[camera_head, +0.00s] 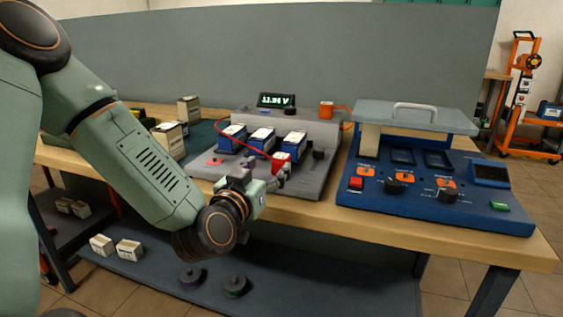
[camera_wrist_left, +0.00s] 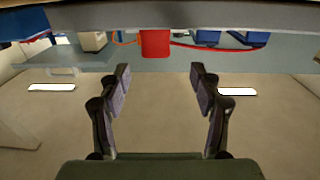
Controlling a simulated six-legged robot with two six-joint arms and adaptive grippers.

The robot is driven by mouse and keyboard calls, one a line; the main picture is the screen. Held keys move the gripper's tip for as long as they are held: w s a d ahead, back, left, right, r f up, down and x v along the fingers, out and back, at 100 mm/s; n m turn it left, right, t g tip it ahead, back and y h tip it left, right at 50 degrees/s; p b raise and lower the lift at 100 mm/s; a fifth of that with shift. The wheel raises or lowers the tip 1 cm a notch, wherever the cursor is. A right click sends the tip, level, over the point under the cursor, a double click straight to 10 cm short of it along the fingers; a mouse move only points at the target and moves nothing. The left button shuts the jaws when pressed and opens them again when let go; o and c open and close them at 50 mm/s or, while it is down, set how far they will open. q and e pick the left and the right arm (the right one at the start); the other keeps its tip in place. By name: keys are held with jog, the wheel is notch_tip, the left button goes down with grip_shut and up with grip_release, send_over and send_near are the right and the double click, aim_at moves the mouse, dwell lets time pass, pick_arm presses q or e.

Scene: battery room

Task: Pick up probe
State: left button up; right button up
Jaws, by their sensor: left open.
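A red probe (camera_head: 281,161) with a red cable stands at the front of the grey test fixture (camera_head: 314,181), beside the blue batteries. My left gripper (camera_head: 281,178) is at the fixture's front edge, just in front of the probe and partly covering its lower part. In the left wrist view the red probe (camera_wrist_left: 155,43) is beyond the two fingertips, roughly centred between them, with its cable running right. The left gripper (camera_wrist_left: 160,80) is open with nothing between its fingers. My right gripper is in neither view.
An orange block (camera_head: 326,108) with an orange cable sits at the fixture's back. A blue console (camera_head: 430,190) with a raised handled lid is to the right. White boxes (camera_head: 168,138) stand on the left.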

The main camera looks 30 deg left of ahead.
aim_at(278, 160)
pick_arm(q)
jog(key=w, duration=0.2)
jog(key=b, duration=0.1)
jog(key=shift+w+f, duration=0.25)
jog(key=shift+w, duration=0.15)
jog(key=w, duration=0.1)
jog(key=w+b, duration=0.1)
jog(key=w, duration=0.1)
jog(key=w+b, duration=0.1)
jog(key=shift+w+a, duration=0.4)
jog(key=shift+s+a+r, duration=0.1)
jog(key=shift+s+r, duration=0.05)
jog(key=shift+s, duration=0.1)
jog(key=shift+c, duration=0.5)
jog(key=shift+w, duration=0.2)
jog(key=c, duration=0.5)
jog(key=shift+s, duration=0.15)
jog(key=c, duration=0.4)
grip_shut()
